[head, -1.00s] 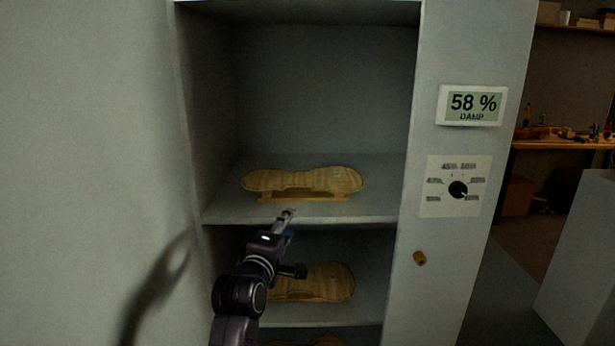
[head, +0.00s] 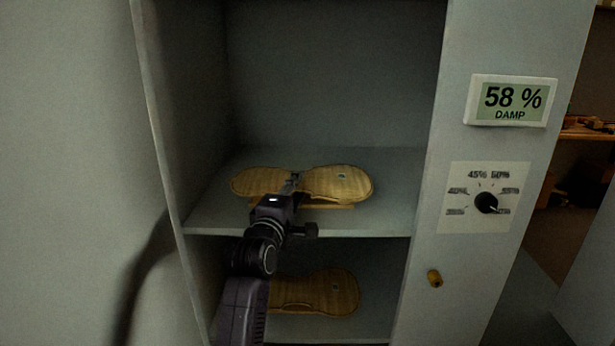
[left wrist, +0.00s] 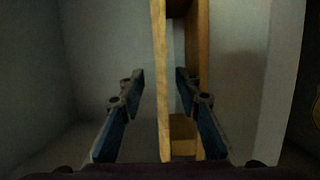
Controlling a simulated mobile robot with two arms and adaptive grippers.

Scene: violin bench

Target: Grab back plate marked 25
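A pale wooden violin-shaped back plate (head: 340,183) lies flat on a low wooden support (head: 330,206) on the cabinet's upper shelf. A small mark shows on its right half, too small to read. My left gripper (head: 292,183) reaches over the shelf to the plate's narrow waist. In the left wrist view my left gripper (left wrist: 160,75) is open, and the plate's edge (left wrist: 162,110) stands between the two fingers, with a visible gap to each. A second plate (head: 320,292) lies on the shelf below, partly hidden by my left arm. My right gripper is not in view.
The cabinet's left wall (head: 170,120) and the upper shelf's front edge (head: 370,234) are close to my left arm. A humidity display (head: 512,101) reads 58 % DAMP, above a dial (head: 486,202) and a small brass knob (head: 434,278). Space above the plate is clear.

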